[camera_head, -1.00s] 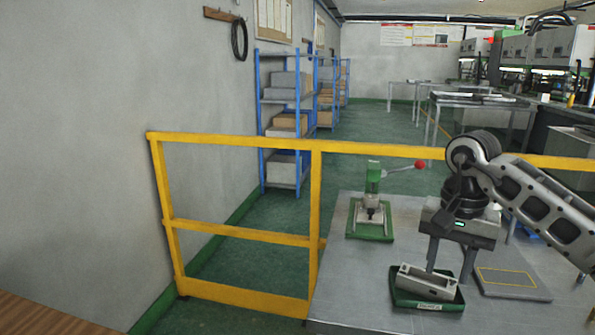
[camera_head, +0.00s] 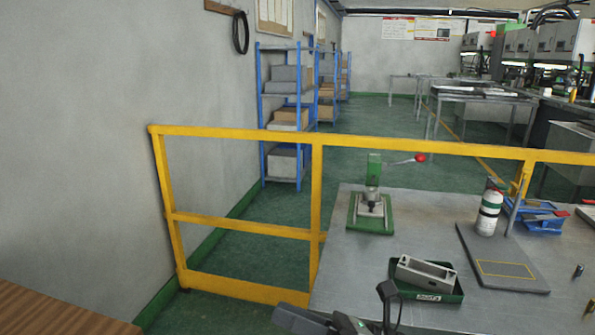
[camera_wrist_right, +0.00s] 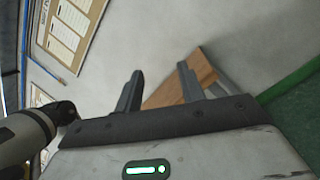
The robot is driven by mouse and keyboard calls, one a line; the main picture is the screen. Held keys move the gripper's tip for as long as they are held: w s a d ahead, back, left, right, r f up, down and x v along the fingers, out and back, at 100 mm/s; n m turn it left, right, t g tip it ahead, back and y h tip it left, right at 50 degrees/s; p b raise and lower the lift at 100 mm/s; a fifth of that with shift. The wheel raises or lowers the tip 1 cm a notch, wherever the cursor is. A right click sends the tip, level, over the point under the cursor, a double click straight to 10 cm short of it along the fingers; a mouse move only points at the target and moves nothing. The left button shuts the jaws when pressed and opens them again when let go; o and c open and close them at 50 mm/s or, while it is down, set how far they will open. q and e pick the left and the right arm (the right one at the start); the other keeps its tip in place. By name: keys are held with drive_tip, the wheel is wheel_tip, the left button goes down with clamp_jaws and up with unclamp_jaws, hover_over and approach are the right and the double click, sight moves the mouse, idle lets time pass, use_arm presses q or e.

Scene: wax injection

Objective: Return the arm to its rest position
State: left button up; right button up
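My right gripper (camera_head: 340,318) is low at the bottom edge of the head view, partly cut off by the frame, in front of the grey table (camera_head: 350,270). In the right wrist view, the two dark fingers of this gripper (camera_wrist_right: 160,88) stand apart with nothing between them. Behind them are the wall and a brown wooden surface. My left gripper is not in view in either frame.
A yellow railing (camera_head: 230,137) stands behind. A wooden surface (camera_head: 50,310) is at lower left.

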drive_tip(key=d+f+m+t+h, duration=0.5)
drive_tip(key=f+m+t+h, duration=0.1)
drive_tip(key=m, duration=0.8)
drive_tip(key=d+f+m+t+h, duration=0.5)
drive_tip(key=f+m+h, duration=0.15)
drive_tip(key=m, duration=0.75)
drive_tip(key=s+d+f+m+g+h, duration=0.2)
drive_tip(key=s+f+m+g, duration=0.1)
drive_tip(key=s+f+m, duration=0.3)
drive_tip(key=s+d+f+m+g+h, duration=0.2)
drive_tip(key=s+d+f+m+g, duration=0.1)
drive_tip(key=s+f+m, duration=0.3)
drive_tip(key=shift+s+f+m+h, duration=0.25)
drive_tip(key=shift+f+m+h, duration=0.05)
drive_tip(key=shift+h, duration=0.05)
